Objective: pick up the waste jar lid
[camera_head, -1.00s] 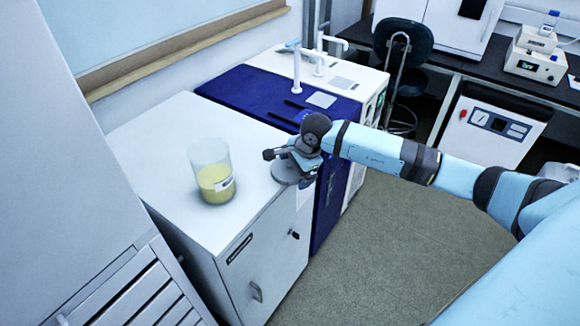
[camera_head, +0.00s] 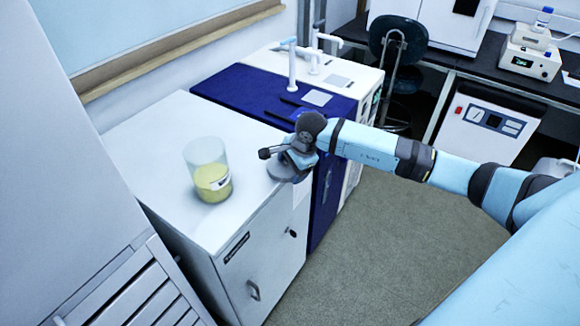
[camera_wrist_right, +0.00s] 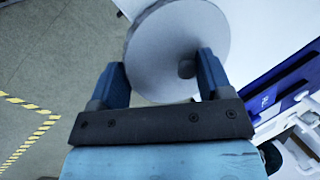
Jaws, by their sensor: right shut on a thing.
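The waste jar lid (camera_wrist_right: 170,50) is a round grey disc with a small knob, seen large in the right wrist view. In the head view the lid (camera_head: 285,172) shows as a grey disc at the right edge of the white cabinet top. My right gripper (camera_head: 297,157) is over it, and in the wrist view the gripper (camera_wrist_right: 165,72) has its fingers on either side with the lid between them. It is shut on the lid. The clear jar (camera_head: 207,168) with yellow liquid and a label stands open on the cabinet, left of the gripper. My left gripper is not in view.
The white cabinet (camera_head: 150,140) has free top surface around the jar. A dark blue cabinet (camera_head: 235,90) with white taps stands behind it. A black stool (camera_head: 398,45) and a bench with instruments are at the back right. Yellow-black tape (camera_wrist_right: 35,112) marks the floor.

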